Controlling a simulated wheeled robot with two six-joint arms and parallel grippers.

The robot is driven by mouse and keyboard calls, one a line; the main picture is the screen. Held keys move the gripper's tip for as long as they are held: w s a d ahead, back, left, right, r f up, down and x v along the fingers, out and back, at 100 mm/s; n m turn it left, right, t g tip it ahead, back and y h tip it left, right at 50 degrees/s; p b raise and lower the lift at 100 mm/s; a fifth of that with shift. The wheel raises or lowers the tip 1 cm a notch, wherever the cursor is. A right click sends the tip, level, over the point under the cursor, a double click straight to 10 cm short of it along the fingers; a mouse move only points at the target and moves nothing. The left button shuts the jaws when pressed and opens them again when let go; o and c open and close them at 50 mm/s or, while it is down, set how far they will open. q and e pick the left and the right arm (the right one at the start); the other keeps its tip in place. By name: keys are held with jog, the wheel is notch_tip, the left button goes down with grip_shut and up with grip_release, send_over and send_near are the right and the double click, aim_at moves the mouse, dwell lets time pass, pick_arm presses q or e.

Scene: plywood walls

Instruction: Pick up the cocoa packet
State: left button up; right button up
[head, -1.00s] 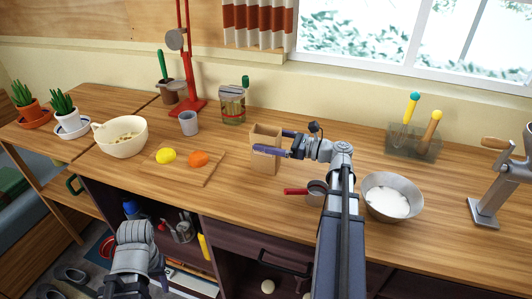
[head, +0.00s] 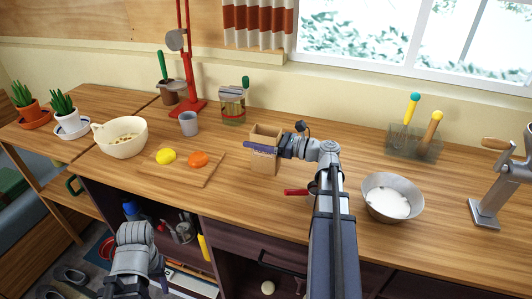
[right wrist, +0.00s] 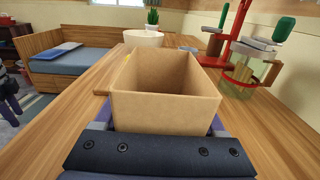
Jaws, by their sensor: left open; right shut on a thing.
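The cocoa packet (head: 266,131), a brown open-topped box, stands upright on the counter near the middle of the head view. My right gripper (head: 263,147) reaches it from the right and is shut on it, with one purple finger across its near side. In the right wrist view the packet (right wrist: 165,108) fills the middle, between the fingers, with its top open. Whether its base touches the counter is hard to tell. My left gripper (head: 150,287) is low at the left, below the counter's front edge, open and partly cut off by the frame.
A cutting board (head: 187,183) with a yellow and an orange piece lies left of the packet. A glass jar (head: 233,108) and grey cup (head: 188,124) stand behind it.

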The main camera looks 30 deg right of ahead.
jog(key=c, duration=0.7)
notch_tip(320, 180, up, 10)
jog(key=p, duration=1)
